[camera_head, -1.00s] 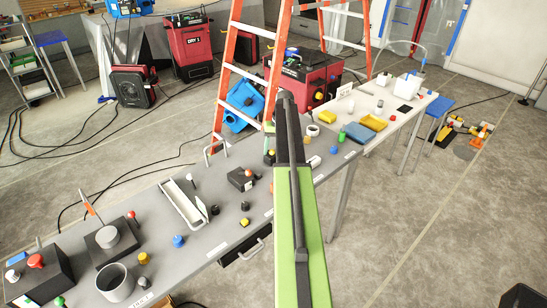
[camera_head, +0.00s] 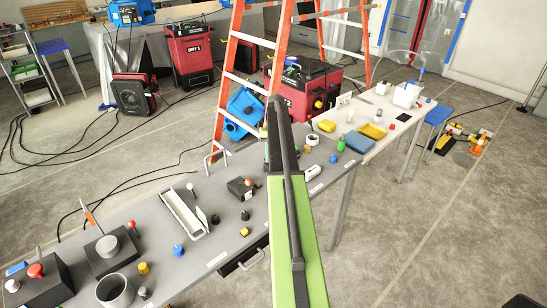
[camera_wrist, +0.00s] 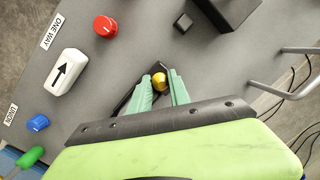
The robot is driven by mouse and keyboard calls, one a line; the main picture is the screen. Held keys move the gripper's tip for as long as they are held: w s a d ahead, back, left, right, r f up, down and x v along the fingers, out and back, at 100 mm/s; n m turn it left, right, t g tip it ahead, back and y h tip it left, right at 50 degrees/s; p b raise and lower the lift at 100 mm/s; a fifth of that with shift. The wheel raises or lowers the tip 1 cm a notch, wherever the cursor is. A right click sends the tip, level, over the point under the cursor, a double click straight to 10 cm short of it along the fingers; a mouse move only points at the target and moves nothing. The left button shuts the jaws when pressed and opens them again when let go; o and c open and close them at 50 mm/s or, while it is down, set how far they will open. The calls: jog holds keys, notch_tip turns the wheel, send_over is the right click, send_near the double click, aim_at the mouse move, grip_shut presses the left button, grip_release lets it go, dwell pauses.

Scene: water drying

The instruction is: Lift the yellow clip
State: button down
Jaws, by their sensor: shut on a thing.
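The yellow clip (camera_wrist: 160,82) shows in the wrist view as a small rounded yellow piece with dark parts around it. My gripper (camera_wrist: 159,77) has its two pale green fingers closed in around it, above the grey tabletop (camera_wrist: 125,60). The fingers hide part of the clip, and I cannot tell whether it is clear of the surface. In the head view my arm hides the fingertips and the clip.
A metal handle (camera_wrist: 288,80) rises at right. An orange ladder (camera_head: 282,50) stands behind the table.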

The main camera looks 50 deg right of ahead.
jog(key=shift+w+r+g, duration=0.2)
jog(key=shift+w+g, duration=0.05)
jog(key=shift+g, duration=0.25)
jog(key=c, duration=1.2)
grip_release()
jog(key=shift+r, duration=0.1)
